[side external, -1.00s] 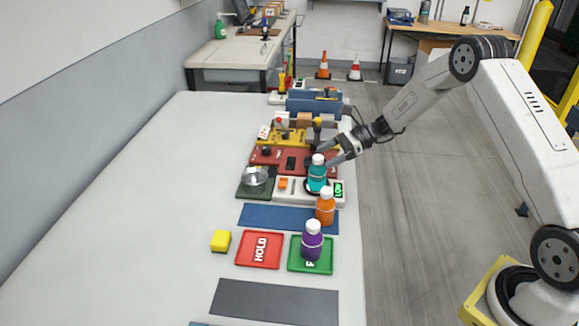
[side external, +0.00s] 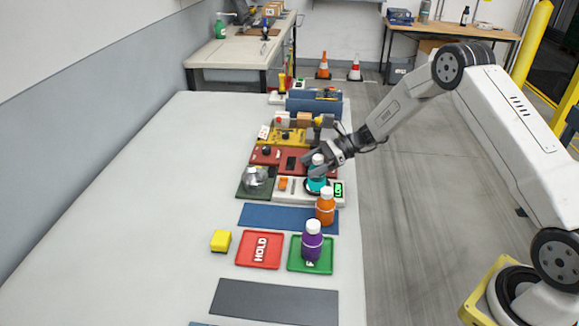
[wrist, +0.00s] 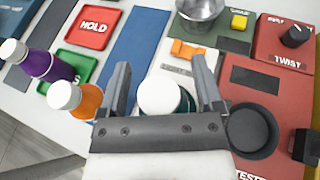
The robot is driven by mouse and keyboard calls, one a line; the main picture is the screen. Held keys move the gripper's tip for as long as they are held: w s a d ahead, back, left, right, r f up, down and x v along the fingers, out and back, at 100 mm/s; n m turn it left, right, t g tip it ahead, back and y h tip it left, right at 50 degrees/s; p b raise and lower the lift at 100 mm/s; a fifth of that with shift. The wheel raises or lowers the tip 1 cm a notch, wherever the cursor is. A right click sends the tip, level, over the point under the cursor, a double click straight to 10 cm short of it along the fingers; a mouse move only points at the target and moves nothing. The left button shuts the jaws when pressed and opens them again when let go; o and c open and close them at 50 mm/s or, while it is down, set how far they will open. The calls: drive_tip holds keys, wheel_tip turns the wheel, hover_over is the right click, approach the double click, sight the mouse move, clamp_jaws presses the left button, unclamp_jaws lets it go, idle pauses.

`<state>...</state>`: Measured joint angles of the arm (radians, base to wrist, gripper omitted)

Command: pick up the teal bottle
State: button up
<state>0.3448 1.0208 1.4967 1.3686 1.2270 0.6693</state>
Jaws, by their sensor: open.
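The teal bottle (side external: 318,184) with a white cap stands upright on a white scale (side external: 295,190) with a lit green display. My gripper (side external: 312,170) is at the bottle's upper part and hides some of it in the side view. In the wrist view the teal bottle (wrist: 166,97) sits between the two spread fingers of my gripper (wrist: 163,85). The fingers are open, one on each side; whether either touches the bottle cannot be told.
The orange bottle (side external: 325,208) stands close in front of the scale. The purple bottle (side external: 312,242) is on a green tray (side external: 296,264), beside a red HOLD tray (side external: 247,252). A metal bowl (side external: 255,177) is left of the scale. Red panels (side external: 268,156) lie behind.

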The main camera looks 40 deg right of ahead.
clamp_jaws()
drive_tip(key=shift+r, duration=0.15)
idle(0.4)
drive_tip(key=shift+r, duration=0.85)
drive_tip(key=s+r, duration=1.1)
drive_tip(key=s, duration=0.3)
drive_tip(key=shift+a, duration=0.2)
